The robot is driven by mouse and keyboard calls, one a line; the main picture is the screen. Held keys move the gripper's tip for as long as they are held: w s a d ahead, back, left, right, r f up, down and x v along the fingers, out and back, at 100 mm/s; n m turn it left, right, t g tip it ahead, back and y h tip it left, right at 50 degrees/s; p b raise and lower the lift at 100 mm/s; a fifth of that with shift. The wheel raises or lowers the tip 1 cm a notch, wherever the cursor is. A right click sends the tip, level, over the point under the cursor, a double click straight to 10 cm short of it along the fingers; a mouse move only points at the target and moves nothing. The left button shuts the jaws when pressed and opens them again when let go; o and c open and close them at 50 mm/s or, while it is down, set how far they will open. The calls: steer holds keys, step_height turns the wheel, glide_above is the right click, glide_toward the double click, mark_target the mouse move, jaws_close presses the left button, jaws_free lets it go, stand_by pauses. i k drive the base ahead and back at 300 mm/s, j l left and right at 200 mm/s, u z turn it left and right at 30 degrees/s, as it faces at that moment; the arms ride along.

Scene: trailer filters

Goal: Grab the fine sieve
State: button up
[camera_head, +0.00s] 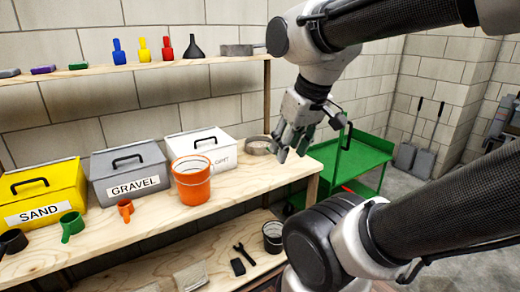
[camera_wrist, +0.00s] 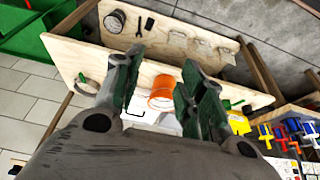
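A round grey metal sieve (camera_head: 258,145) lies on the workbench, right of the white box. In the wrist view, a round grey rim at the left end of the bench looks like this sieve (camera_wrist: 88,88). A second shallow round metal piece with a handle (camera_head: 237,50) stands on the upper shelf. I cannot tell which of the two has the finer mesh. My gripper (camera_head: 290,148) is above the bench's right end, close to the lower sieve in the picture. In the wrist view, my gripper (camera_wrist: 160,62) is open, its fingers wide apart with nothing between them.
The bench (camera_head: 150,222) also holds an orange bucket (camera_head: 191,184), yellow SAND box (camera_head: 40,193), GRAVEL box (camera_head: 130,172), white box (camera_head: 203,146) and scoops. Coloured tools and a black funnel (camera_head: 194,47) stand on the upper shelf. A green cart (camera_head: 355,160) stands right.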

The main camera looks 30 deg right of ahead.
mark_target(255, 145)
steer(key=i+l, duration=0.2)
steer(key=l, duration=0.2)
steer(key=i+l, duration=0.25)
steer(key=l, duration=0.2)
steer(key=i+l, duration=0.2)
steer(key=l, duration=0.2)
steer(key=i+l, duration=0.25)
steer(key=l, duration=0.2)
steer(key=i+l, duration=0.2)
steer(key=l, duration=0.2)
steer(key=i+l, duration=0.25)
steer(key=l, duration=0.2)
